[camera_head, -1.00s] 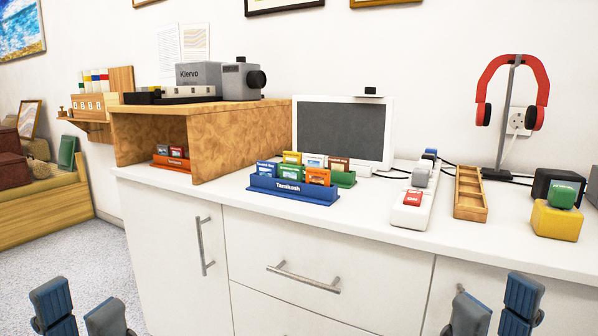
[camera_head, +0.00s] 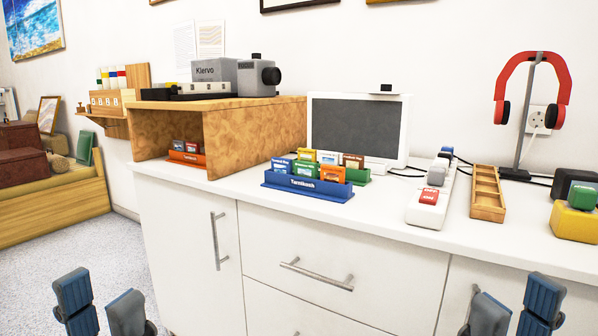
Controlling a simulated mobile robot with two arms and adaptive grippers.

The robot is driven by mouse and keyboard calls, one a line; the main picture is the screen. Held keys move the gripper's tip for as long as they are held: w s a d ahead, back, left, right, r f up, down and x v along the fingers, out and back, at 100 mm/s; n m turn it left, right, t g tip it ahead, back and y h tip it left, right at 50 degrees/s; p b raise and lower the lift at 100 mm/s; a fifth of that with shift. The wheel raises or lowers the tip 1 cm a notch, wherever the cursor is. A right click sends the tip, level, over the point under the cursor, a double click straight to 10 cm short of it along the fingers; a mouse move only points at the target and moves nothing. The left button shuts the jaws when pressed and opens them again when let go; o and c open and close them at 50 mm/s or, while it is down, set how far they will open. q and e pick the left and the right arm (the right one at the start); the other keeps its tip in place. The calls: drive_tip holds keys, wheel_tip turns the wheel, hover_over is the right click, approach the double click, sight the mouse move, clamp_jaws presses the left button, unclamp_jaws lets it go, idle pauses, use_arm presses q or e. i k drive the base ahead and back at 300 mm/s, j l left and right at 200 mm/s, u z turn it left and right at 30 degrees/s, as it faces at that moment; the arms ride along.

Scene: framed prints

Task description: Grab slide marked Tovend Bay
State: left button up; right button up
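Several small coloured slides stand in a blue rack (camera_head: 308,188) on the white counter: a blue slide (camera_head: 281,167), a green slide (camera_head: 305,170), an orange slide (camera_head: 332,174), and a yellow, a white and a brown one behind. The slide labels are too small to read, so I cannot tell which is Tovend Bay. More slides sit in an orange rack (camera_head: 187,157) inside the wooden shelf. My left gripper (camera_head: 100,300) is open and empty at the lower left, in front of the cabinet. My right gripper (camera_head: 515,302) is open and empty at the lower right, below the counter edge.
A grey projector (camera_head: 222,75) stands on the wooden shelf (camera_head: 250,135). Behind the rack is a screen (camera_head: 355,128). To the right are a white power strip (camera_head: 428,207), a wooden tray (camera_head: 487,212), headphones on a stand (camera_head: 538,80) and a yellow block (camera_head: 574,222). Counter front is clear.

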sight(282, 166)
drive_tip(key=k+l+z, duration=0.2)
drive_tip(key=l, duration=1.95)
drive_tip(key=i+j, duration=0.05)
drive_tip(key=i, duration=0.05)
